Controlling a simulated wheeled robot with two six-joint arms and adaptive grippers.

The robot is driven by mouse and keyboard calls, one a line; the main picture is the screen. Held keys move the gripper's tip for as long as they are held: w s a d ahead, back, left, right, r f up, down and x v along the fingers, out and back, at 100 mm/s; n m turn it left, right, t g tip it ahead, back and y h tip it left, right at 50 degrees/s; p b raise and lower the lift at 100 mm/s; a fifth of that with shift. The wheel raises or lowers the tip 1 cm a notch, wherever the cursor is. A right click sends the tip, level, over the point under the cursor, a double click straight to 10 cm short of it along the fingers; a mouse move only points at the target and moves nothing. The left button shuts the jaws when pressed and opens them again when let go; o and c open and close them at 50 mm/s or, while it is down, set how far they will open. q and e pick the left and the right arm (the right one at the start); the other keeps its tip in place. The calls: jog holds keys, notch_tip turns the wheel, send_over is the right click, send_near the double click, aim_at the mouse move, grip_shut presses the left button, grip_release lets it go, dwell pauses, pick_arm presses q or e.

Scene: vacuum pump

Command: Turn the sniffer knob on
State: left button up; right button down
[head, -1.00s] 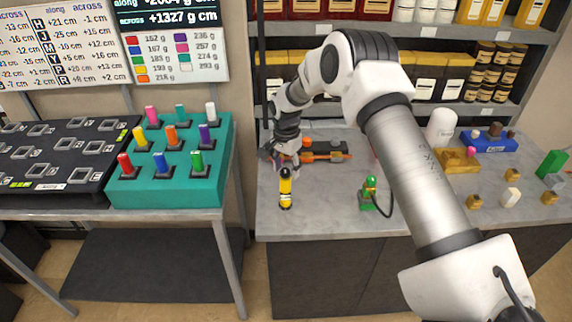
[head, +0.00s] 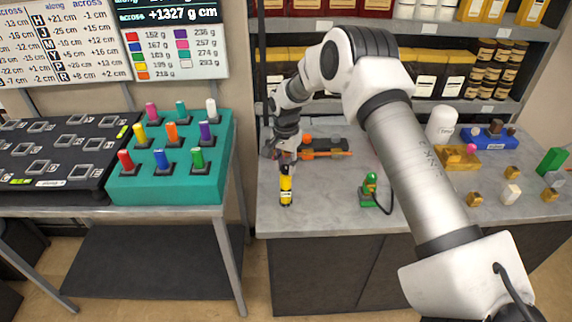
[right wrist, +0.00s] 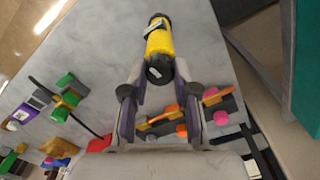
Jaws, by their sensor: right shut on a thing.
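The sniffer appears to be the upright yellow cylinder with black bands (head: 286,185) near the left front of the grey counter. In the right wrist view its yellow body (right wrist: 158,42) stands out beyond my fingers, with a dark knob-like end (right wrist: 160,71) between them. My right gripper (head: 286,165) is above the cylinder's top, pointing down. In the right wrist view the right gripper (right wrist: 160,76) is shut on that dark end, a finger on each side. The knob's marks and turn position are too small to read. My left gripper is not in view.
A green device with a black cable (head: 370,192) stands to the right. A dark and orange tool (head: 325,148) lies behind the gripper. Several small blocks sit at the counter's right. A teal block with coloured pegs (head: 165,185) is on the left table.

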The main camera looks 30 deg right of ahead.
jog(key=n, duration=0.8)
jog(key=shift+b, duration=0.35)
jog(key=n, duration=0.4)
jog(key=shift+a+n+b, duration=0.1)
jog(key=shift+n+b, duration=0.25)
jog(key=shift+n, duration=1.85)
jog(key=c, duration=0.9)
grip_release()
jog(key=shift+w, duration=0.1)
